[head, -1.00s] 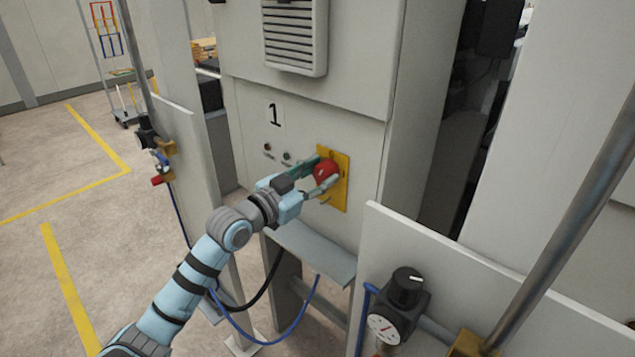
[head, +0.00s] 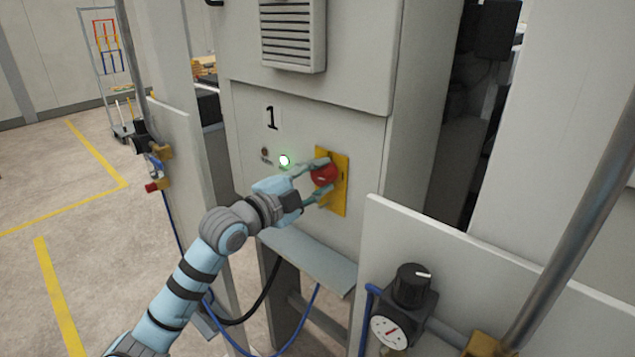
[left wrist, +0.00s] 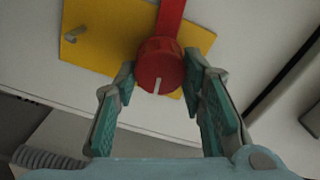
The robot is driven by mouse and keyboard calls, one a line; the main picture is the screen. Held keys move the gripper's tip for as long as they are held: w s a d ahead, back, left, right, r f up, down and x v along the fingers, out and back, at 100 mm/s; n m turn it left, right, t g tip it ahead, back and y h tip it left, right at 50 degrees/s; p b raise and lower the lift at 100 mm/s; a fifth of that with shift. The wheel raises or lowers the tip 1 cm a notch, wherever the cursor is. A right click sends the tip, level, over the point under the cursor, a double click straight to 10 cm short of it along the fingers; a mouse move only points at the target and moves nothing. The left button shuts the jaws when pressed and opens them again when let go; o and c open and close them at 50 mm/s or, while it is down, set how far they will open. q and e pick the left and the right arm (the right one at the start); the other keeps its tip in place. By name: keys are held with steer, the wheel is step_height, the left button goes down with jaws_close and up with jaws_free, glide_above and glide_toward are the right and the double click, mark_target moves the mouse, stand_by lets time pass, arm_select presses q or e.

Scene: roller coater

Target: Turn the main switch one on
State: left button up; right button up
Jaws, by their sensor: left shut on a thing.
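The main switch is a red rotary knob (head: 324,174) on a yellow plate (head: 337,200), on the grey cabinet front below and right of the label "1" (head: 272,118). In the left wrist view the knob (left wrist: 160,65) shows a white mark on its face and a red bar running up behind it. My left gripper (head: 321,175) is shut on the knob, with one finger above it and one below in the head view. In the left wrist view its fingers flank the knob left and right. A green lamp (head: 284,160) left of the knob glows. My right gripper is not in view.
A dark lamp or button (head: 264,153) sits left of the green lamp. A grey ledge (head: 308,262) juts out below the knob. A gauge with a black regulator (head: 400,310) and a slanted pipe (head: 565,230) stand at the right. Open floor lies at the left.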

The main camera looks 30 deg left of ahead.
arm_select(q)
steer(key=shift+m, duration=1)
steer(key=o, duration=1.1)
steer(key=shift+c, duration=0.2)
steer(key=shift+o, duration=0.4)
steer(key=shift+w, duration=0.15)
steer(key=v, duration=0.7)
steer(key=shift+s, duration=0.25)
